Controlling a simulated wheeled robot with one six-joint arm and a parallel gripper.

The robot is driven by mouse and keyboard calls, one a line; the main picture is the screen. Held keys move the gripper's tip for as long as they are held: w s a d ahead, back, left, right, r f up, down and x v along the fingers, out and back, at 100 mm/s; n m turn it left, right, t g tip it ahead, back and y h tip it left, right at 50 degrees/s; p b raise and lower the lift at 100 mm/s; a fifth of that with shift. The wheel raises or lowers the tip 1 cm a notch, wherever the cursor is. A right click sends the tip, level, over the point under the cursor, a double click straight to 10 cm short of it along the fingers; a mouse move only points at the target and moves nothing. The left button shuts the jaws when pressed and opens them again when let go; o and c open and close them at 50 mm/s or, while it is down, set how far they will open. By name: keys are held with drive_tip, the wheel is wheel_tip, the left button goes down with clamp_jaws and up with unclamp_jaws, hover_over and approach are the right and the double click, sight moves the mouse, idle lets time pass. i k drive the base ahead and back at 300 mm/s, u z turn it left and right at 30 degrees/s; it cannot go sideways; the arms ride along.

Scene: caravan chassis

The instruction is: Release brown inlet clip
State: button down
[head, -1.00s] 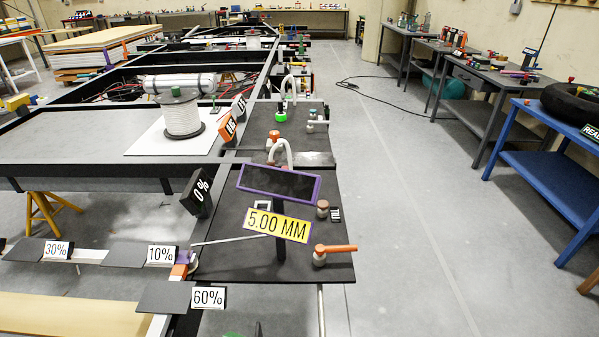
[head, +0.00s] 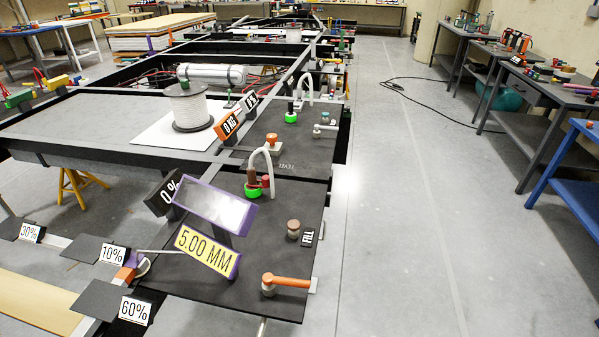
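A small brown piece (head: 252,177), which looks like the inlet clip, stands upright on a green ring (head: 253,190) on the near black panel (head: 255,265). A white curved hose (head: 268,158) rises beside it, with a small red piece (head: 265,181) close by. Whether the brown piece grips the hose end cannot be told at this size. A brown round cap (head: 293,226) stands further right by the FILL label (head: 308,237). My gripper is not in view.
A purple-framed screen (head: 215,207) and a yellow 5.00 MM sign (head: 207,251) stand left of the hose. An orange-handled valve (head: 285,281) sits at the panel's front right.

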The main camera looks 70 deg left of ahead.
sight(266, 182)
drive_tip(key=i, duration=1.9)
drive_tip(key=u, duration=3.8)
drive_tip(key=i, duration=1)
